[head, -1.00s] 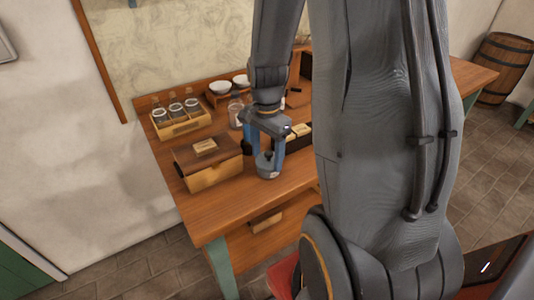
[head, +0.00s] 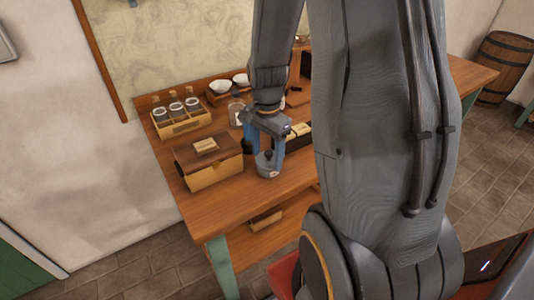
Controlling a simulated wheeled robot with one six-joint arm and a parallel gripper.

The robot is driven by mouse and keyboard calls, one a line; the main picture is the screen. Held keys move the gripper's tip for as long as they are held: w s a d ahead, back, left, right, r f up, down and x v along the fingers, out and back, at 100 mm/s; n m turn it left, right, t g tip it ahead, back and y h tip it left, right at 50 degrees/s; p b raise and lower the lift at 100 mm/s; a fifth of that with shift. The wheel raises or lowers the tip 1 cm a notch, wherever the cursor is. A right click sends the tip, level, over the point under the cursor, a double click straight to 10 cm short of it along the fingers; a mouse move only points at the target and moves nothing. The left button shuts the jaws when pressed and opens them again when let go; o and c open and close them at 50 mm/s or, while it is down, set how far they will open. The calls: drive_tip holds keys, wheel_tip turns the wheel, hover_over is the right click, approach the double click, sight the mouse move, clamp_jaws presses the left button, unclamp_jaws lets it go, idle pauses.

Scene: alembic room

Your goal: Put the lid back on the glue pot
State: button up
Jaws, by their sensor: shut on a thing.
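The small grey glue pot (head: 268,170) stands upright on the wooden workbench, near its front edge. My gripper (head: 265,154) points down over the pot, with its blue fingers on either side of the pot's top. It is shut on a small dark piece, which looks like the lid, at the pot's mouth. The fingers partly hide this piece. I cannot tell whether the lid rests on the rim or is held just above it.
A wooden box with a dark lid (head: 208,166) stands left of the pot. Behind are a rack of jars (head: 180,122), white bowls (head: 220,86) and a glass bottle (head: 236,112). Dark trays with pale blocks (head: 299,131) stand close right. The bench front (head: 235,207) is clear.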

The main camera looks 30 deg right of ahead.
drive_tip(key=o, duration=1.5)
drive_tip(key=shift+o, duration=0.2)
drive_tip(key=shift+r, duration=0.1)
drive_tip(key=shift+r+p, duration=3.05)
drive_tip(key=shift+r, duration=0.4)
clamp_jaws()
